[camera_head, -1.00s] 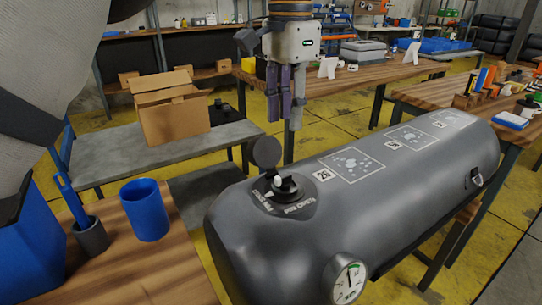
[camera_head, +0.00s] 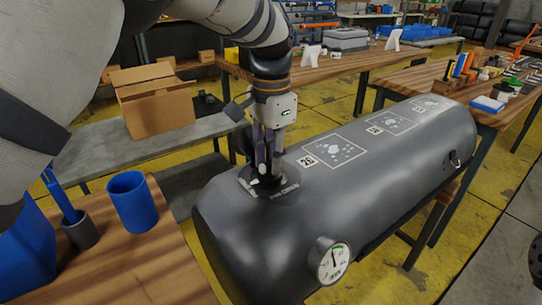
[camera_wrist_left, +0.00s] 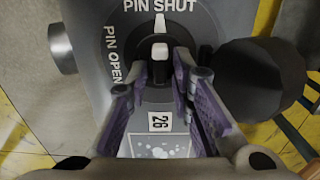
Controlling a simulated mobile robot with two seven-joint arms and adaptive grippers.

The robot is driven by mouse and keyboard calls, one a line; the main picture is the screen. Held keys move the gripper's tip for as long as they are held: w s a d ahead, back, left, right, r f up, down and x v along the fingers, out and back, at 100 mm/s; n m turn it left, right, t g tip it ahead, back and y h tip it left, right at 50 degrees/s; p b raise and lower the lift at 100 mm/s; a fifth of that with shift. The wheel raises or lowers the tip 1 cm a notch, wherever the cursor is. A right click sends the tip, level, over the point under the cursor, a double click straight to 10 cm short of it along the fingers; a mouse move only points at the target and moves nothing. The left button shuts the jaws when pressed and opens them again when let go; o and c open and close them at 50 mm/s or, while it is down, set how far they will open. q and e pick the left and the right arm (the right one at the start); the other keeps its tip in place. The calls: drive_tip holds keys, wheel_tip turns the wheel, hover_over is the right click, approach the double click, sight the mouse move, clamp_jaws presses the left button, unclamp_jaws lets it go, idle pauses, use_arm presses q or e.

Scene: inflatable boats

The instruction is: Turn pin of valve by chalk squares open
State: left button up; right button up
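The valve (camera_head: 262,183) sits on top of the dark grey inflatable tube (camera_head: 300,225), beside a "26" tag and the chalk squares (camera_head: 332,149). In the left wrist view its pin (camera_wrist_left: 160,50) is dark with a white pointer (camera_wrist_left: 160,22) that points to "PIN SHUT"; "PIN OPEN" reads to the left. My left gripper (camera_head: 266,163) is above the valve, pointing down. Its purple-padded fingers are apart, one on each side of the pin; whether they touch it I cannot tell. A round dark cap (camera_wrist_left: 258,78) lies right of the valve. My right gripper is not in view.
A gauge (camera_head: 333,262) sticks out of the tube's near side. A wooden table with a blue cup (camera_head: 132,201) and a grey holder (camera_head: 80,231) stands at the left. A cardboard box (camera_head: 155,98) is on a grey bench behind.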

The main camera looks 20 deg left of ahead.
use_arm(q)
clamp_jaws()
drive_tip(key=shift+r+n, duration=0.1)
drive_tip(key=shift+n, duration=0.2)
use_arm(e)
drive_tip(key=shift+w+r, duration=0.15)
use_arm(q)
drive_tip(key=n, duration=0.2)
drive_tip(key=shift+n+p, duration=0.4)
drive_tip(key=n, duration=0.4)
drive_tip(key=shift+a+n, duration=0.1)
drive_tip(key=shift+n, duration=0.2)
drive_tip(key=n, duration=0.5)
drive_tip(key=shift+a+p, duration=0.1)
drive_tip(key=shift+p, duration=0.25)
drive_tip(key=shift+a+n, duration=0.1)
drive_tip(key=shift+n, duration=2.3)
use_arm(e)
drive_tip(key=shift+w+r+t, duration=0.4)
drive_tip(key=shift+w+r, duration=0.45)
